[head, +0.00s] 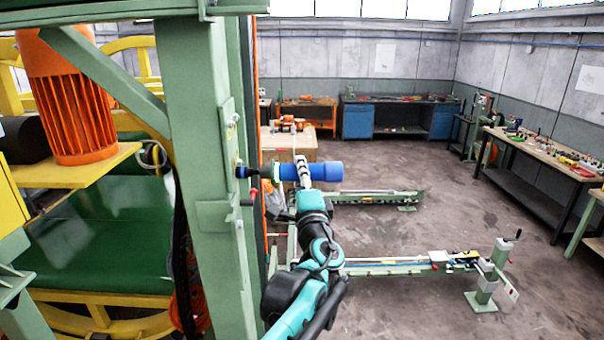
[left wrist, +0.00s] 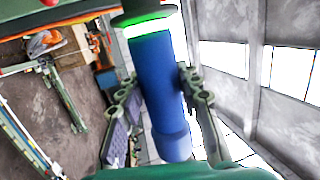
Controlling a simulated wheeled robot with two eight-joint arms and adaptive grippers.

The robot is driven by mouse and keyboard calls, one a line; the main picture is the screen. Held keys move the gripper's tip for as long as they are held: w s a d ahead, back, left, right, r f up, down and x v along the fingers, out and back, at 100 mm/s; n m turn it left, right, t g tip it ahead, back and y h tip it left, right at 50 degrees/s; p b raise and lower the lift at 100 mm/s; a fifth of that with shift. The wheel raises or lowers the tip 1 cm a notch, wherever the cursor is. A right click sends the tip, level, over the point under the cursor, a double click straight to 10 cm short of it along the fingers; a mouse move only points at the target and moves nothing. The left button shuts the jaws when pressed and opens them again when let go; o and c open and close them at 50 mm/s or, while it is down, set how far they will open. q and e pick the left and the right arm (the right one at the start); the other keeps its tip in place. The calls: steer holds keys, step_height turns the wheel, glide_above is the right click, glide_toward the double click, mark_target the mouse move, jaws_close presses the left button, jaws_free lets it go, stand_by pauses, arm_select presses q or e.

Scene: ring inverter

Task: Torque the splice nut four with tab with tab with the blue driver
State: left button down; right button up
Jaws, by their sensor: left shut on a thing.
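The blue driver (head: 318,172) lies level in the head view, its dark tip (head: 243,172) pointing left at the green machine post (head: 205,150). The tip is close to the post's side; I cannot tell whether it touches a nut there. My left gripper (head: 302,172) is shut around the driver's body. In the left wrist view the blue driver (left wrist: 160,90) sits between the two fingers of my left gripper (left wrist: 165,100), with a bright green band near its far end. No splice nut or tab can be made out. My right gripper is not in view.
An orange motor (head: 70,100) and green belt (head: 100,230) stand left behind the post. A red-knobbed lever (head: 250,196) sits just under the driver tip. Green rails (head: 400,265) lie at right. Workbenches (head: 540,150) line the walls; the middle floor is open.

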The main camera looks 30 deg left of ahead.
mark_target(317, 177)
arm_select(q)
steer(key=shift+s+a, duration=0.35)
steer(key=shift+a, duration=0.2)
stand_by(1.6)
stand_by(0.4)
steer(key=shift+w+d, duration=0.45)
steer(key=shift+d, duration=0.25)
steer(key=shift+w+d, duration=0.4)
steer(key=shift+d, duration=0.25)
steer(key=shift+w+d, duration=0.45)
steer(key=shift+d, duration=0.25)
